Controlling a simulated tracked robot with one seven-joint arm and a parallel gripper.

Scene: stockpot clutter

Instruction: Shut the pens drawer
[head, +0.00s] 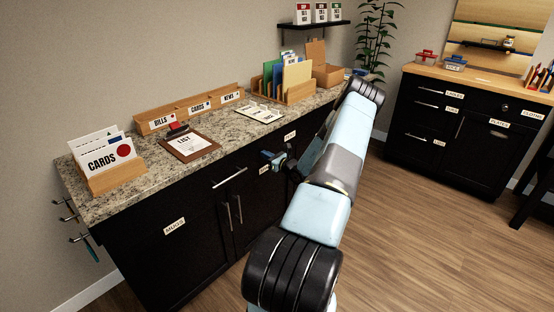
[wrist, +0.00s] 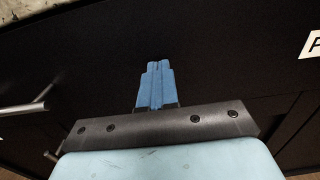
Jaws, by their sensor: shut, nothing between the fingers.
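A black drawer front (wrist: 230,55) fills much of the wrist view. A white label (wrist: 312,45) at its right edge shows only a letter that looks like P. In the head view a small label (head: 290,135) sits on the cabinet front below the counter, too small to read. My gripper (head: 268,156) is shut and empty, low in front of the cabinet. Its blue fingers (wrist: 158,65) point at the black front in the wrist view. I cannot tell whether they touch it. My arm hides part of the cabinet, and how far the drawer stands out is unclear.
The granite counter (head: 215,130) above holds a cards box (head: 112,182), a clipboard (head: 190,146) and a file rack (head: 298,90). Bar handles (head: 230,178) stick out from the cabinet; one handle (wrist: 22,109) is left of my fingers. Wood floor (head: 430,220) is clear at right.

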